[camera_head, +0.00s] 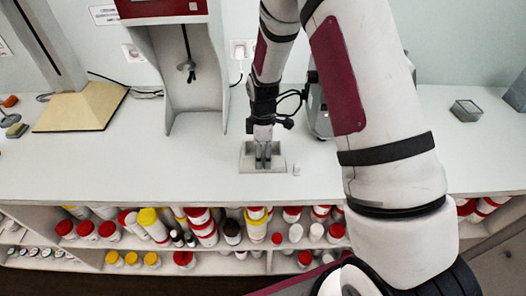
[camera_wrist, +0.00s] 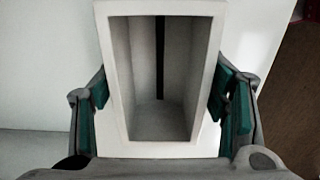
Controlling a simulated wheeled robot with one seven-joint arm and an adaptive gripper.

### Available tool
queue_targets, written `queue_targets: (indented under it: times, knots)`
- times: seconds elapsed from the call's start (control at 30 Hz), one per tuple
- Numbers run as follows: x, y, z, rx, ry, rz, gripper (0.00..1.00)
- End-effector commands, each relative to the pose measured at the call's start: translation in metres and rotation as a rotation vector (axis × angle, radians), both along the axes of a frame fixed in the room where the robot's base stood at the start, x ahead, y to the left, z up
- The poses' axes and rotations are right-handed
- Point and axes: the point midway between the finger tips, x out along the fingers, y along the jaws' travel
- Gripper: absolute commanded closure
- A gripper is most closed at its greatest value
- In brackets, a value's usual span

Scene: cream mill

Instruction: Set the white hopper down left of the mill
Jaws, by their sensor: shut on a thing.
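My gripper (camera_head: 264,150) points down near the front of the white counter and is shut on the white hopper (camera_head: 247,155). In the wrist view, the hopper (camera_wrist: 165,150) is an open, hollow rectangular box between my gripper's green-padded fingers (camera_wrist: 160,105). It looks upright and empty, with a dark vertical line on its inner wall. It is at or just above the counter; I cannot tell if it touches. A grey machine (camera_head: 319,112), which may be the mill, stands behind my arm to the right of the hopper, mostly hidden.
A tall mixer with a red top (camera_head: 167,8) stands behind and left. A stand with a tan base (camera_head: 82,108) is farther left. A small white piece (camera_head: 296,169) lies right of the hopper. Counter left of the hopper is clear. Shelves of bottles (camera_head: 150,222) are below the front edge.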

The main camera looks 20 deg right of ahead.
Motion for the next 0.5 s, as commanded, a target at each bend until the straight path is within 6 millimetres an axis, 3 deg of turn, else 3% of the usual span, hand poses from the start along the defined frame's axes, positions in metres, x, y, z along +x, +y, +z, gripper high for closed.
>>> queue_targets:
  times: [0.07, 0.1, 0.17, 0.5]
  knots:
    - [0.0001, -0.0003, -0.0028, 0.0, 0.001, -0.001, 0.65]
    - [0.0, -0.0002, -0.0026, 0.0, 0.0, -0.001, 0.26]
    - [-0.0001, -0.0002, -0.0024, 0.0, 0.0, -0.001, 0.12]
    - [-0.0002, 0.0, -0.0015, 0.0, 0.0, 0.0, 0.12]
